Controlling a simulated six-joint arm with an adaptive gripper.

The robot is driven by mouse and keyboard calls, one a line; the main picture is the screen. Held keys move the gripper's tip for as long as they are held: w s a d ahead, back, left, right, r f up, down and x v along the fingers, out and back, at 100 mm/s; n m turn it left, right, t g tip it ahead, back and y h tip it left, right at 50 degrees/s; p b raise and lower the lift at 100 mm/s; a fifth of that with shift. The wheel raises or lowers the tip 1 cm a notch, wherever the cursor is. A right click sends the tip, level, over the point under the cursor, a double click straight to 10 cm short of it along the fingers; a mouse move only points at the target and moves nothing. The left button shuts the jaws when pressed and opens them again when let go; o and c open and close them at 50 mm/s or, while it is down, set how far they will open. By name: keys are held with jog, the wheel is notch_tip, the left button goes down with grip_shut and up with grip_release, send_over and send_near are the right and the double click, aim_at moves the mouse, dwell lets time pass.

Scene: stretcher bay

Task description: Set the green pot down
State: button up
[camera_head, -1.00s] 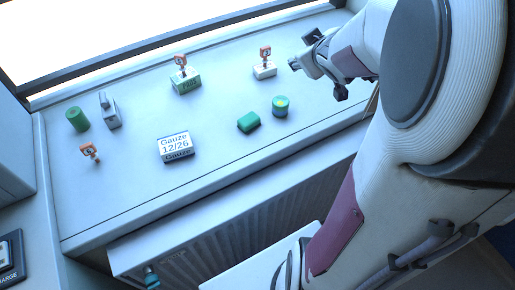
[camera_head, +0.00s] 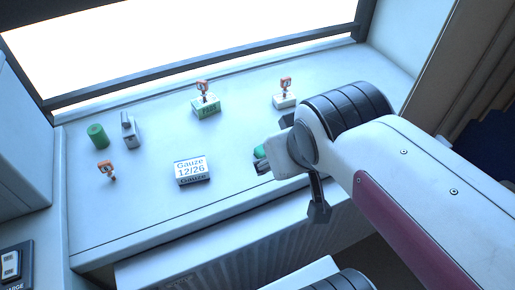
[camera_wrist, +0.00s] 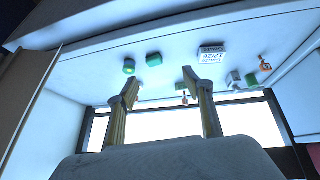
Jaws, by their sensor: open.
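A round green pot with a small mark on its lid (camera_wrist: 129,66) stands on the pale shelf (camera_wrist: 100,50) in the wrist view. In the head view my arm hides it. My gripper (camera_wrist: 162,86) is open, with nothing between its two fingers. The pot shows beyond the left finger, apart from it. In the head view my gripper (camera_head: 268,162) is above the front right part of the shelf. A green block (camera_head: 259,152) shows partly beside it; it also shows in the wrist view (camera_wrist: 154,59), next to the pot.
A gauze box (camera_head: 192,171) lies left of my gripper. A green cylinder (camera_head: 97,136), a grey item (camera_head: 131,131) and an orange clip (camera_head: 106,170) are further left. A green-and-white box (camera_head: 206,107) and a white block (camera_head: 285,101) stand behind. The front left shelf is clear.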

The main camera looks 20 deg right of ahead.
jog(key=shift+g+y, duration=0.3)
jog(key=shift+y, duration=0.4)
jog(key=s+a, duration=0.3)
jog(key=a, duration=0.1)
jog(key=shift+s+f, duration=0.3)
jog(key=shift+s, duration=0.05)
